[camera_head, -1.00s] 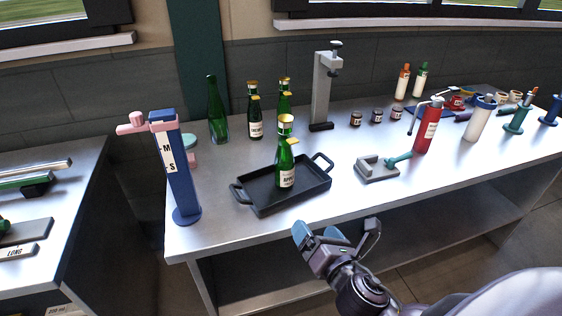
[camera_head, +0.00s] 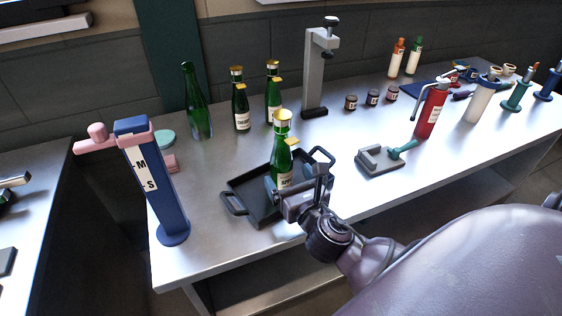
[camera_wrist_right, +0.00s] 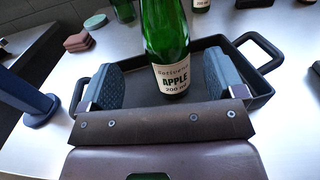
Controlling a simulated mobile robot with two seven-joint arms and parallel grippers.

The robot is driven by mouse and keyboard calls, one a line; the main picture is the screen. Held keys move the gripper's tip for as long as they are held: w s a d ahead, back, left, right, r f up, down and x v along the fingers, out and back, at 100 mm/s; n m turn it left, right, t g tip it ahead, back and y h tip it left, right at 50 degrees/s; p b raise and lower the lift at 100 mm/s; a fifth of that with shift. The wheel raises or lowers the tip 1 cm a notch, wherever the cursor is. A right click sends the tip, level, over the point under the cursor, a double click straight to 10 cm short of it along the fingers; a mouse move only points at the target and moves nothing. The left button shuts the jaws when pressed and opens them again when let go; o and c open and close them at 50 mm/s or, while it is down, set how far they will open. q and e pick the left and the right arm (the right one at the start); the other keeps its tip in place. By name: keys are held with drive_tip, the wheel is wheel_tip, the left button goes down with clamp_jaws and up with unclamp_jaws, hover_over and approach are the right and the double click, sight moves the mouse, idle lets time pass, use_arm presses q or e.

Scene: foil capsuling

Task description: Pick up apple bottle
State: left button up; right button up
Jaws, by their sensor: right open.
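The apple bottle (camera_head: 282,160) is green glass with a gold top and a white label, standing upright in the black tray (camera_head: 236,203). My right gripper (camera_head: 292,186) is at the tray, low on the bottle. In the right wrist view its two blue-grey padded fingers (camera_wrist_right: 166,84) stand open on either side of the bottle, with a visible gap on each side. My left gripper is not in view.
Two capped green bottles (camera_head: 241,105) (camera_head: 273,95) and a plain green bottle (camera_head: 197,105) stand behind the tray. A blue size gauge (camera_head: 155,190) with a pink slider stands left. A grey press stand (camera_head: 318,75), a grey tool with a teal lever (camera_head: 383,158) and a red cylinder (camera_head: 431,112) stand right.

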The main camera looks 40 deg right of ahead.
sight(286, 167)
drive_tip(key=shift+w+d+r, duration=0.1)
drive_tip(key=shift+w+d, duration=0.2)
drive_tip(key=shift+w, duration=0.7)
drive_tip(key=shift+w+d, duration=0.35)
drive_tip(key=shift+w, duration=0.6)
drive_tip(key=shift+w+d+r, duration=0.1)
drive_tip(key=shift+w+d, duration=0.2)
drive_tip(key=shift+w, duration=0.7)
drive_tip(key=c, duration=1.3)
